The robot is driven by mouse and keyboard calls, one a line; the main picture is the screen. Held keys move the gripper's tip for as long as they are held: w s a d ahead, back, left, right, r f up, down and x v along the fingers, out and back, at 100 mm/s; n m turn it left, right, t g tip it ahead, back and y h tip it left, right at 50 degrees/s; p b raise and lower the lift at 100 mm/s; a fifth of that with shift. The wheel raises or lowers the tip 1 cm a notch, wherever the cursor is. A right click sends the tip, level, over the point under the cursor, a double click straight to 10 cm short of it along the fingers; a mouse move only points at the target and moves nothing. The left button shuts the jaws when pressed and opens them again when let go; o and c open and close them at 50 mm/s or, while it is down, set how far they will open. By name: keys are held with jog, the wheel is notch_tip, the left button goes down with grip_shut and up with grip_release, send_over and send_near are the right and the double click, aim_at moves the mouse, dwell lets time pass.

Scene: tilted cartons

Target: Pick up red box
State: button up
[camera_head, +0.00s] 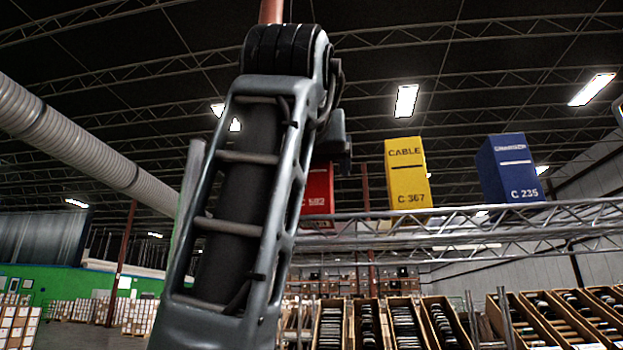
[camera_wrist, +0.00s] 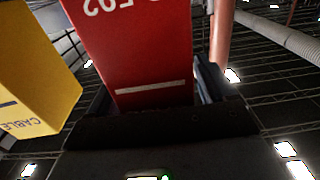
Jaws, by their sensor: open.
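The red box (camera_head: 318,188) stands upright behind my arm in the head view, and its left side is hidden by the arm. White lettering shows low on its face. In the wrist view the red box (camera_wrist: 135,50) appears upside down and fills the space between my fingers. My gripper (camera_wrist: 152,90) is open, with one finger on each side of the box. I cannot tell whether either finger touches it. The gripper is mostly hidden by my arm in the head view.
A yellow box (camera_head: 405,175) marked CABLE and a blue box (camera_head: 512,168) stand to the right, apart from each other, above a metal truss (camera_head: 470,222). The yellow box (camera_wrist: 35,75) is close beside my gripper in the wrist view. Tilted cartons (camera_head: 395,325) line the background below.

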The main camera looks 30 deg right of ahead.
jog(key=shift+w+d, duration=0.2)
jog(key=shift+w, duration=0.15)
jog(key=c, duration=1.1)
